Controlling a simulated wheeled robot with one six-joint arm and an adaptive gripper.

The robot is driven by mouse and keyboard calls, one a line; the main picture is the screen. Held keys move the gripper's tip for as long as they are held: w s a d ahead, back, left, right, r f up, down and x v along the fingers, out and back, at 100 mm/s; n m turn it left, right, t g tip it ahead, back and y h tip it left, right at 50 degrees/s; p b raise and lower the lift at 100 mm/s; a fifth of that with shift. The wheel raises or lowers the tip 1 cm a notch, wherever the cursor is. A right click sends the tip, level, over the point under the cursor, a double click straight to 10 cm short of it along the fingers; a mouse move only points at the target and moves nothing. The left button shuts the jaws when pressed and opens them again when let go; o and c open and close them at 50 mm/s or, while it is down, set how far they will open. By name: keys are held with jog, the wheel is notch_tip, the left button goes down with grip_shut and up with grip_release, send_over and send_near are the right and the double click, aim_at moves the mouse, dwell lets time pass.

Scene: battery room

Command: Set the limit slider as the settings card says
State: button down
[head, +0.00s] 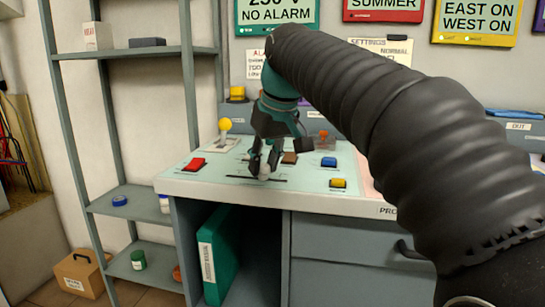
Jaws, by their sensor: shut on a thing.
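My gripper (264,164) points down over the light console top (215,183). Its fingers are shut on a small whitish knob (265,172), the limit slider's handle. The slider's dark slot (245,177) runs left to right beneath it, and the knob is around the middle of the slot. The settings card (400,47) hangs on the wall behind the console.
A red button (194,164), a yellow-knobbed lever (225,125), a blue button (328,162), a yellow button (338,184) and an orange-knobbed lever (323,134) stand around the slider. A metal shelf (140,52) stands at left. My arm covers the right side.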

dwell(0.3)
jog(key=c, duration=0.9)
grip_release()
jog(key=shift+o, duration=0.2)
jog(key=v, duration=1.2)
jog(key=shift+f, duration=0.1)
